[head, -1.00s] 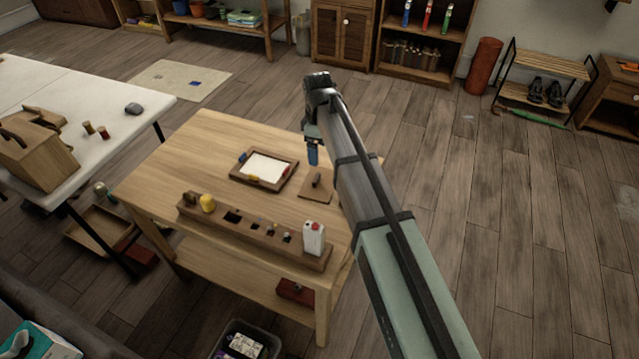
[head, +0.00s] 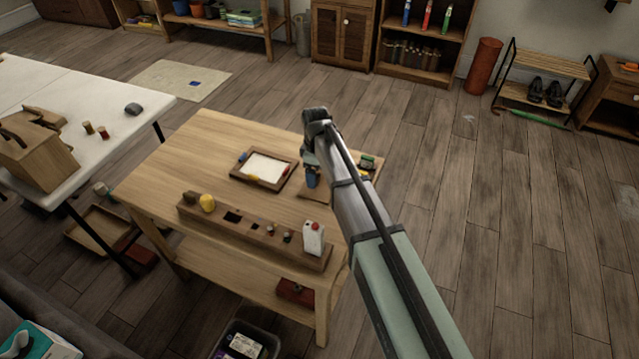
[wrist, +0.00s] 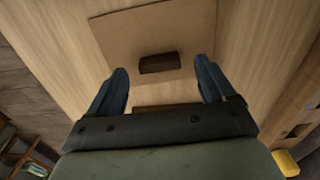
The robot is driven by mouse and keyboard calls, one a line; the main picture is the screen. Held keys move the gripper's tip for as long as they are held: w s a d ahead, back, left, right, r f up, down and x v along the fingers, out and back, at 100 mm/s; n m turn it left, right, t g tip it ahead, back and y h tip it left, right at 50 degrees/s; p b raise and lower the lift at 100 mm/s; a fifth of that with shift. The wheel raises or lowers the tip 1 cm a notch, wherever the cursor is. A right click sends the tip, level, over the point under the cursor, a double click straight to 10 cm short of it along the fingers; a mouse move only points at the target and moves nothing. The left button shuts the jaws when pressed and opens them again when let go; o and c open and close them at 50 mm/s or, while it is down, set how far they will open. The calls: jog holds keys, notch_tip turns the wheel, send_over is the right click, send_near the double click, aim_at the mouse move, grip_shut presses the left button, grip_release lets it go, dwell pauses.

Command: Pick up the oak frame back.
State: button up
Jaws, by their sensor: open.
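The oak frame back (head: 305,194) is a flat brown board lying on the wooden table, partly hidden behind my gripper in the head view. In the wrist view the board (wrist: 120,40) lies flat, with a small dark block-like handle (wrist: 160,63) on it. My gripper (wrist: 160,68) is open above the board, with its blue fingers on either side of the handle and nothing between them but that handle in view. I cannot tell whether the fingers reach down to its level. In the head view my gripper (head: 312,182) points down.
A dark frame with a white sheet (head: 265,166) lies left of the board. A long block with holes (head: 262,236) holds a yellow item (head: 207,203) and a white bottle (head: 314,239) along the near side. Small coloured items (head: 367,161) lie to the right. The table's left part is clear.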

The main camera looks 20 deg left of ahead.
jog(key=shift+f, duration=0.75)
jog(key=shift+c, duration=0.4)
jog(key=c, duration=1)
jog(key=shift+o, duration=0.2)
